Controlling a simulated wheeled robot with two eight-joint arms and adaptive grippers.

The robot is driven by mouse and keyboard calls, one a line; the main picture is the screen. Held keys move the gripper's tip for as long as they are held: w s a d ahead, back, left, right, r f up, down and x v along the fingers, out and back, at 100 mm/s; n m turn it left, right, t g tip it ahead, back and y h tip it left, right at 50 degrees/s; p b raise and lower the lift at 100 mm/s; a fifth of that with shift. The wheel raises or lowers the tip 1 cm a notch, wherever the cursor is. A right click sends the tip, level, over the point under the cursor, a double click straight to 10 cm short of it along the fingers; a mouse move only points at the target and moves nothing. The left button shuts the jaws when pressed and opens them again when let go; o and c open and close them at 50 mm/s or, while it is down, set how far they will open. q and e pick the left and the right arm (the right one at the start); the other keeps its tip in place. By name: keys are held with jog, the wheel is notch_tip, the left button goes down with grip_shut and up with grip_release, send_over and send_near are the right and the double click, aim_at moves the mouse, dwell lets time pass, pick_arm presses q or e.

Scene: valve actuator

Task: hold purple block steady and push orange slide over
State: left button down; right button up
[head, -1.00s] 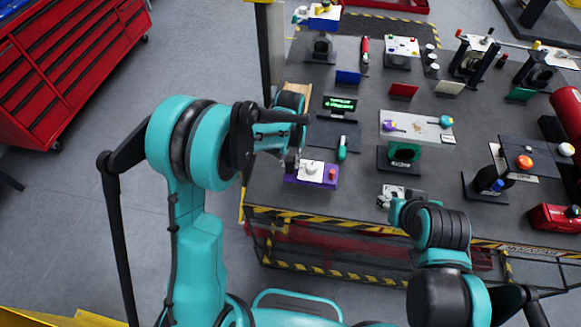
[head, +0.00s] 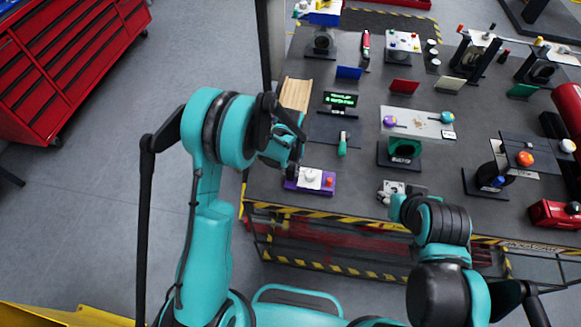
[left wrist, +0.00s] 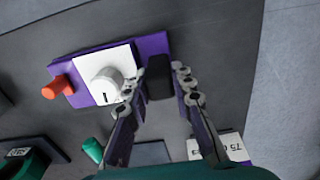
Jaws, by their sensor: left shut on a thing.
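The purple block (head: 318,190) lies near the front left edge of the table, with a white plate and a round white knob (head: 310,176) on top. The orange slide (head: 329,182) stands out at its right end; in the left wrist view it shows at the left (left wrist: 56,88) of the purple block (left wrist: 153,44). My left gripper (head: 291,172) is at the block's left end. In the left wrist view my left gripper (left wrist: 158,80) is shut on a black piece at that end, beside the knob. My right arm (head: 437,225) is to the right; its fingers are hard to make out.
A green-handled tool (head: 342,146) lies behind the block, with a green-lit display (head: 340,101) farther back. A green ring stand (head: 402,149) is to the right. A striped yellow-black edge (head: 320,213) runs along the table front.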

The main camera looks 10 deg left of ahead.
dwell(1.3)
jog(key=c, duration=0.7)
jog(key=shift+w+a+m, duration=0.1)
jog(key=shift+m, duration=0.2)
grip_shut()
jog(key=w+a+f+m+g+y, duration=0.1)
jog(key=w+f+m, duration=0.4)
jog(key=m, duration=0.8)
jog(key=w+a+f+m+g+y, duration=0.1)
jog(key=w+a+f+m+g, duration=0.3)
jog(key=f+m, duration=0.5)
jog(key=shift+w+a+m, duration=0.7)
jog(key=shift+a+m, duration=0.5)
jog(key=shift+m, duration=1)
